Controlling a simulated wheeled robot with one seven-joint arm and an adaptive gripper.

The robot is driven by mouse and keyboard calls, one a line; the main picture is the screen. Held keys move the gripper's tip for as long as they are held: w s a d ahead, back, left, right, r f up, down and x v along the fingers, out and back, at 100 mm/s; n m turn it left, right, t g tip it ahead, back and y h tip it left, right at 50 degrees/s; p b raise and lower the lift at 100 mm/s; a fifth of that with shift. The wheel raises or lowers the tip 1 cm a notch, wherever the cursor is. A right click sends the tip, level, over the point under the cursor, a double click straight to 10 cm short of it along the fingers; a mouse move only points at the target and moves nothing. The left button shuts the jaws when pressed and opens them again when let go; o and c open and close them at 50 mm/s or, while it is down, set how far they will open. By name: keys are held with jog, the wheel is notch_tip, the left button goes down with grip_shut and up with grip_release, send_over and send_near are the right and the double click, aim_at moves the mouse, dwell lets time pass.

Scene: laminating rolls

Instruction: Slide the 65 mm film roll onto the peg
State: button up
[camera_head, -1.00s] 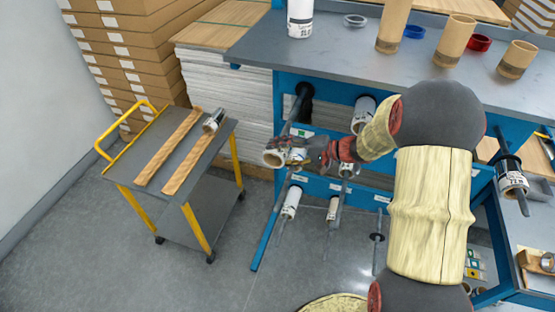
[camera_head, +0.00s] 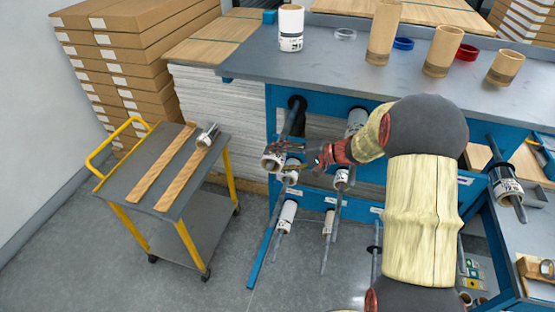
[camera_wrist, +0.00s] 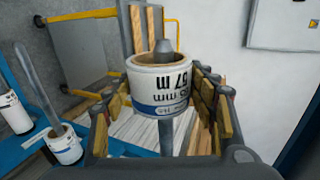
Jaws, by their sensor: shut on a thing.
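The held film roll (camera_wrist: 158,88) is white with a blue band and an open core; its printed label appears upside down in the wrist view, and its width figure is only partly readable. The peg (camera_wrist: 165,135) passes through the core, and its rounded grey tip shows at the roll's open end, so the roll is around the peg near its tip. My gripper (camera_wrist: 158,105) is shut on the roll, one padded finger on each side. In the head view the roll (camera_head: 271,162) is at my gripper (camera_head: 283,156), and the peg (camera_head: 291,122) runs back to the blue rack.
Other pegs carry rolls below, such as a lower-left roll (camera_head: 287,214) and a right-hand roll (camera_head: 507,189). A grey cart (camera_head: 142,168) with a yellow handle stands at left. Cores and a white roll (camera_head: 290,28) stand on the bench top (camera_head: 340,65).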

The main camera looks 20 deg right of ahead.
jog(key=o, duration=1.2)
jog(key=shift+o, duration=0.5)
jog(key=v, duration=1.2)
jog(key=s+a+r+n+g+h+b, duration=0.25)
jog(key=s+a+n+g+h, duration=0.2)
jog(key=s+a, duration=0.9)
jog(key=s+r+n+t+h+b, duration=0.2)
jog(key=s+h, duration=0.4)
jog(key=s, duration=0.7)
jog(key=shift+s+n, duration=0.35)
jog(key=shift+s, duration=0.05)
